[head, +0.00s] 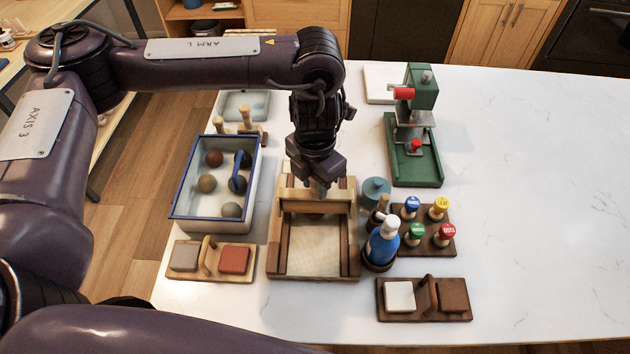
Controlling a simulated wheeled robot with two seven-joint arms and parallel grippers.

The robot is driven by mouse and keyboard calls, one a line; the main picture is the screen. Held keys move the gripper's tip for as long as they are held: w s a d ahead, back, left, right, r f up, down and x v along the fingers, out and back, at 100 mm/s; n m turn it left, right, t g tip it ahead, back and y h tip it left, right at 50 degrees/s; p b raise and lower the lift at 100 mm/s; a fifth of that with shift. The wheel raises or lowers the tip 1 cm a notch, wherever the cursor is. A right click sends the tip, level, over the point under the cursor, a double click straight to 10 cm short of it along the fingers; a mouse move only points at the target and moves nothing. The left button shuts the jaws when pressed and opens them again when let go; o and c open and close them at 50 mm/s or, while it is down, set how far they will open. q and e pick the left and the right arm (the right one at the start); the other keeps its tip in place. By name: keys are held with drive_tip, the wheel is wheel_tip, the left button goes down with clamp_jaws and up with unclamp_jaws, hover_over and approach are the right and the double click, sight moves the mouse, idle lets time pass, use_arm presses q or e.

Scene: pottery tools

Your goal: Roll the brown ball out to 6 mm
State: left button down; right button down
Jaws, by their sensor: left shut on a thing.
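My left gripper (322,187) reaches down over the wooden rolling frame (284,240) from behind. It is shut on what looks like the roller (314,205), which lies across the frame; the fingertips partly hide the grip. A small dark brown patch (314,216) shows at the roller's front edge, over the pale bed; I cannot tell if it is the brown ball. A reddish-brown ball (214,158) lies in the blue-rimmed tray (196,214) at left. My right gripper is not in view.
The tray also holds several other balls and a blue-handled tool (237,172). A blue bottle (382,241) stands close right of the frame, by a rack of coloured stamps (428,236). A green press (414,150) stands behind. The far right counter is clear.

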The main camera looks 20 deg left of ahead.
use_arm(q)
drive_tip(key=shift+w+a+f, duration=0.15)
drive_tip(key=shift+w+a, duration=0.05)
drive_tip(key=shift+w, duration=0.4)
drive_tip(key=shift+w+a+f, duration=0.1)
drive_tip(key=shift+w+a, duration=0.15)
drive_tip(key=shift+w, duration=0.45)
drive_tip(key=shift+s+d+f, duration=0.1)
drive_tip(key=shift+s+d, duration=0.2)
drive_tip(key=shift+s, duration=0.6)
